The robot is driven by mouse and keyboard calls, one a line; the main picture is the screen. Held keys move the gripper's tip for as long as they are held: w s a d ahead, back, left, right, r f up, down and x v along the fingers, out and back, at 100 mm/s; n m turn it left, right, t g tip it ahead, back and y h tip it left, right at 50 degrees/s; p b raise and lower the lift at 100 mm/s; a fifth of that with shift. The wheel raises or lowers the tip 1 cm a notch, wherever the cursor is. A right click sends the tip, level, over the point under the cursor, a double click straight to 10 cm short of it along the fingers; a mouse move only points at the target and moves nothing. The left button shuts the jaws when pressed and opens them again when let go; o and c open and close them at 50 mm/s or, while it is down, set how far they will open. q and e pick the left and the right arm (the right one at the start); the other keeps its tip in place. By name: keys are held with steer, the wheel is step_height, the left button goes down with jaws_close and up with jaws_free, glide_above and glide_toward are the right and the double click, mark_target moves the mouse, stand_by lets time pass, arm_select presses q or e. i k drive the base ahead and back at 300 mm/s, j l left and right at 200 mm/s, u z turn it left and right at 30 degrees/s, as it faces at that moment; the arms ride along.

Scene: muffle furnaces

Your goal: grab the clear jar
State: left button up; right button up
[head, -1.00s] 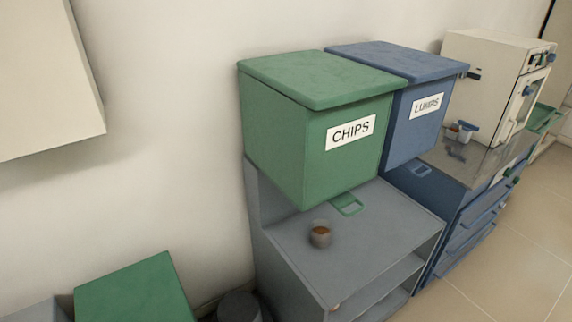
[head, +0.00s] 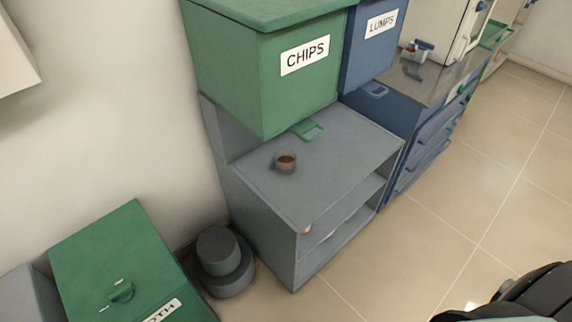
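A small round pot (head: 286,162) stands upright on the grey shelf unit's top (head: 335,172), below the green CHIPS bin. It looks greyish-brown with a brown inside. It may be the clear jar, but I cannot tell whether it is see-through. No other clear jar is plain to see. Neither of my grippers' fingers shows. A dark part of my own body comes in at the lower right corner, far from the pot.
The green CHIPS bin (head: 270,80) overhangs the back of the shelf top, with a green-handled scoop-like piece (head: 312,131) beneath. A blue LUMPS bin (head: 365,50) is beside it. A green lidded box (head: 110,255) and dark round weights (head: 222,265) stand at left. Floor (head: 450,205) at right is clear.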

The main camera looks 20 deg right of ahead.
mark_target(285, 158)
steer(key=i+j+z, duration=0.1)
steer(key=j, duration=0.3)
steer(key=i+j+z, duration=0.1)
steer(key=j, duration=0.3)
steer(key=i+j, duration=0.1)
steer(key=j, duration=0.3)
steer(key=z, duration=0.05)
